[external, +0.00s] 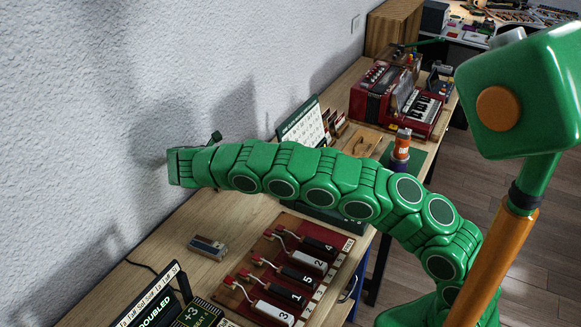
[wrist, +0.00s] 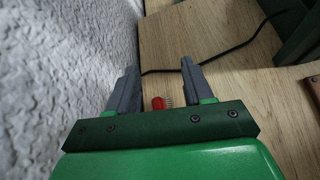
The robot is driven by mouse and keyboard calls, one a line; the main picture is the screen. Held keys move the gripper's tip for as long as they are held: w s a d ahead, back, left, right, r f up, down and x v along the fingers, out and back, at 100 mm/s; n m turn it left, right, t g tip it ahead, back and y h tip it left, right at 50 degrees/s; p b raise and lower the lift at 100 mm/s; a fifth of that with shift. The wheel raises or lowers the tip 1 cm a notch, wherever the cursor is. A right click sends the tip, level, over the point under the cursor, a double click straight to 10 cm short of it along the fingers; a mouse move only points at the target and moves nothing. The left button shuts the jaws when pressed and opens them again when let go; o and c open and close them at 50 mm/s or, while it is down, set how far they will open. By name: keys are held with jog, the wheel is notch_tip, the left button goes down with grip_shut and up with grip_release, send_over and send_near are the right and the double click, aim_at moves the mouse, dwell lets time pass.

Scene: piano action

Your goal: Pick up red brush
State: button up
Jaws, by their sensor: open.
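The red brush (wrist: 158,103) shows in the wrist view as a small red piece with pale bristles beside it. It lies on the wooden table near the wall, and my gripper's dark green crossbar hides part of it. My gripper (wrist: 158,66) is open, with its two grey fingers apart and nothing held between them. The brush appears in the gap between the fingers, close to the crossbar. In the external view my arm reaches left to the wall, and I cannot make out the fingers or the brush there.
The white wall (wrist: 60,80) is close beside the left finger. A black cable (wrist: 235,48) runs across the table. In the external view, a board of numbered keys (external: 285,272), a small grey-brown block (external: 207,247) and a red accordion (external: 400,100) stand on the table.

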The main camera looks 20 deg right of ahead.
jog(key=s+a+f+n, duration=0.1)
jog(key=a+f, duration=0.1)
jog(key=s+a+f+n+t, duration=0.1)
jog(key=a+f, duration=0.1)
jog(key=f, duration=0.1)
jog(key=s+a+f+n, duration=0.1)
jog(key=a+f, duration=0.2)
jog(key=shift+f, duration=0.1)
jog(key=shift+x, duration=3.85)
jog(key=shift+s, duration=0.1)
grip_shut()
